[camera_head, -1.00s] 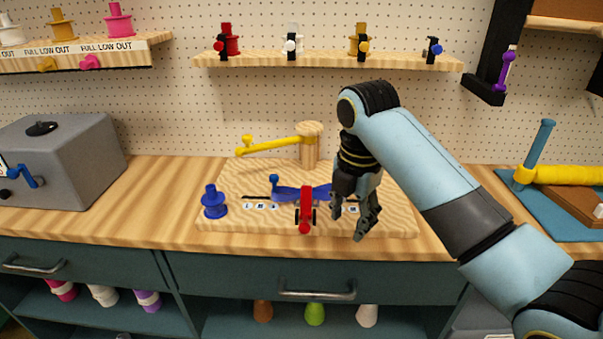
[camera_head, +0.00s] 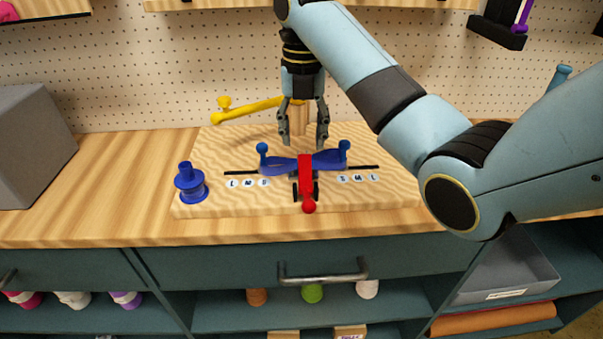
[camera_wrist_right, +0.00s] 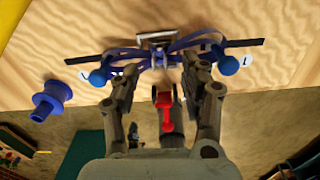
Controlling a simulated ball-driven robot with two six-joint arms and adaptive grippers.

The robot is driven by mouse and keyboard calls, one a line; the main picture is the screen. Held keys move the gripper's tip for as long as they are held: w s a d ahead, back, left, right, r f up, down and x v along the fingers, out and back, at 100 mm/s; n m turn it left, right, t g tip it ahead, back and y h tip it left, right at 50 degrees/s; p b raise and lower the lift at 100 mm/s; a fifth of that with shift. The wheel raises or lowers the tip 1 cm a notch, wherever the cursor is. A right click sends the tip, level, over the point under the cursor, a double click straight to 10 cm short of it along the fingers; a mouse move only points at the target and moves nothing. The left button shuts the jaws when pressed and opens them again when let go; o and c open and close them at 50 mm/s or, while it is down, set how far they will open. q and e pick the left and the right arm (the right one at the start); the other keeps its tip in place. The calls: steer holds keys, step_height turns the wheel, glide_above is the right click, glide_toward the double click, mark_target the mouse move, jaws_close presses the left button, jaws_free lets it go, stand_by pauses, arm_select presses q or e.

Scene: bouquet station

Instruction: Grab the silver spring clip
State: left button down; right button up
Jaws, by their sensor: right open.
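A small silver piece (camera_wrist_right: 156,40), likely the silver spring clip, sits at the middle of the blue ribbon loops in the right wrist view. In the head view I cannot make it out behind the blue bow-like piece (camera_head: 285,166). My right gripper (camera_head: 304,143) points down over the wooden board, above and behind the blue piece. Its fingers are apart with nothing between them. In the wrist view the right gripper (camera_wrist_right: 160,72) spreads either side of the line to the silver piece. My left gripper is not in view.
A blue spool (camera_head: 190,183) stands on the board's (camera_head: 212,205) left side. A yellow arm (camera_head: 248,109) on a wooden post reaches left behind my gripper. The counter's front left is clear.

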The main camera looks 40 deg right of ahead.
mark_target(303, 152)
steer(key=shift+s+a+f+b, duration=0.1)
steer(key=shift+s+f+b, duration=0.05)
steer(key=shift+f+b, duration=0.6)
step_height(303, 152, down, 3)
steer(key=shift+a+r+b, duration=0.1)
steer(key=shift+r+b, duration=0.05)
steer(key=shift+b, duration=0.55)
steer(key=shift+f, duration=0.35)
steer(key=shift+c, duration=0.2)
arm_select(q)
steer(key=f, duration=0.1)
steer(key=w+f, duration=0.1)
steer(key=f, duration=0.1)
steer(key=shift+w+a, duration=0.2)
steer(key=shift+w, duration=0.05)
arm_select(e)
steer(key=shift+s, duration=0.1)
jaws_close()
